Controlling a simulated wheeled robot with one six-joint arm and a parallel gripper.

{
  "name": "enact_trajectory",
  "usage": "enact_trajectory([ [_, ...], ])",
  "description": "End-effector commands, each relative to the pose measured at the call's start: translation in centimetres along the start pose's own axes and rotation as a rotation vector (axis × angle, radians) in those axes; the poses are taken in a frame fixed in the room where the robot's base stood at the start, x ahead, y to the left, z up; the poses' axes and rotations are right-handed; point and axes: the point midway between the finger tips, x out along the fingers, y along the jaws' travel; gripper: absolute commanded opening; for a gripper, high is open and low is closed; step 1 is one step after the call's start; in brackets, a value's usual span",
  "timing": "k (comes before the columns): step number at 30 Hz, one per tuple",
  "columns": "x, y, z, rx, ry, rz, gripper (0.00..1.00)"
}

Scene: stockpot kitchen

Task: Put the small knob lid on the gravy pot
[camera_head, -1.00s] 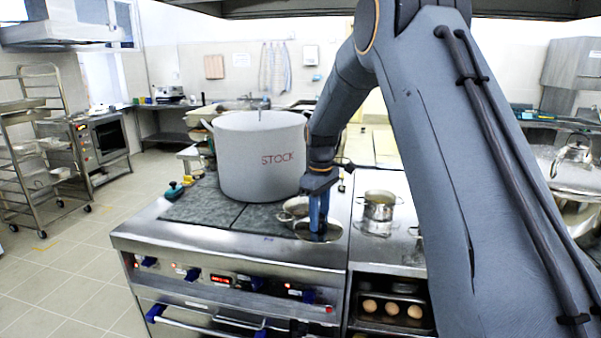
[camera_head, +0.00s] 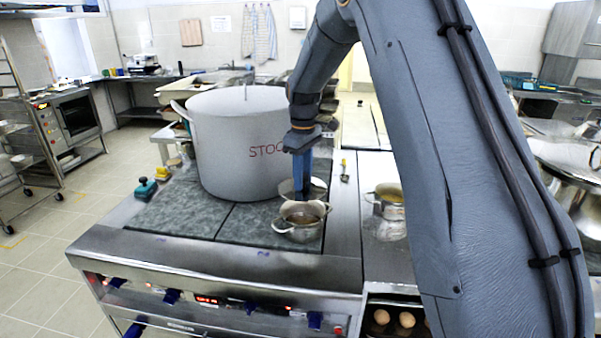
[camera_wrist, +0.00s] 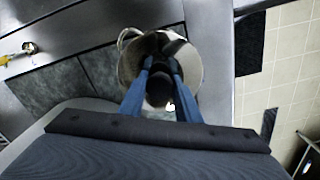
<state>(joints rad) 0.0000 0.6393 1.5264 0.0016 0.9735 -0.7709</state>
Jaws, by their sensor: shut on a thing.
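My gripper (camera_head: 302,184) is shut on the knob of the small lid (camera_head: 286,189), a pale round disc. The lid hangs roughly level just above and behind the gravy pot (camera_head: 296,233) in the head view, apart from it as far as I can tell. The gravy pot is a small two-handled pot with brown contents, open, on the front right of the stove top. In the wrist view my blue fingers close around the dark knob (camera_wrist: 158,90), with the lid's pale disc (camera_wrist: 190,62) beyond it; it hides most of what lies below.
The big stockpot (camera_head: 235,150) marked STOCK stands close to the left of my gripper. A smaller metal pot (camera_head: 388,212) stands on the counter at right. A teal-topped item (camera_head: 146,188) sits at the stove's left edge. The stove's front left is clear.

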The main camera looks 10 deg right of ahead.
Motion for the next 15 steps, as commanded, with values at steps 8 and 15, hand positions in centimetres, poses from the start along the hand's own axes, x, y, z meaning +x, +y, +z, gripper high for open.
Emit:
enact_trajectory([
  [8,1.5,0.1,0.0,0.002,0.0,0.0,0.05],
  [15,3.7,0.1,0.0,0.002,0.0,0.0,0.05],
])
